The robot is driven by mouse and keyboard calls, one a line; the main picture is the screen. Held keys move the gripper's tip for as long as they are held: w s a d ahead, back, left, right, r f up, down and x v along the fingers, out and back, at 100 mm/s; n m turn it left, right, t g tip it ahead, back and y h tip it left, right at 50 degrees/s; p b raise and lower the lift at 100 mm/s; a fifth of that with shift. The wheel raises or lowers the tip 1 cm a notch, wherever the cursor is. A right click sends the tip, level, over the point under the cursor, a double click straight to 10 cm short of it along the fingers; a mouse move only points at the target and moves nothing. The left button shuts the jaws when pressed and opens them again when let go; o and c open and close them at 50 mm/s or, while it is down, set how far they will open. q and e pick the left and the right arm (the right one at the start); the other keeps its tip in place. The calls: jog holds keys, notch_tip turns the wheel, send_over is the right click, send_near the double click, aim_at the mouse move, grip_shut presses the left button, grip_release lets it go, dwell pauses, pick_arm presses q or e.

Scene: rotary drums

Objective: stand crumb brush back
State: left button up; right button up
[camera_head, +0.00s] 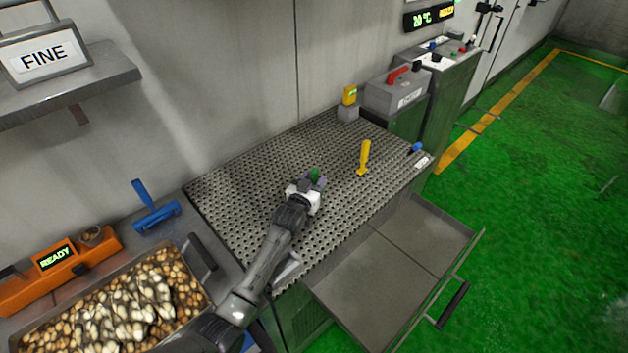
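No object is labelled as the crumb brush. My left gripper (313,181) is low over the middle of the table, apart from the yellow tool. A blue tool (155,211) with an upright handle rests on the counter at the left. My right gripper is not in view.
A blue-tipped part (415,148) is at the table's right edge. A yellow device (350,96) stands at the back. An open drawer (395,262) juts out in front. A tray of nuts or shells (197,268) and an orange READY unit (25,290) are at left.

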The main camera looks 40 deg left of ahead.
pick_arm(q)
jog(key=shift+r, duration=0.3)
jog(key=shift+p+v, duration=0.6)
jog(key=shift+v, duration=3.15)
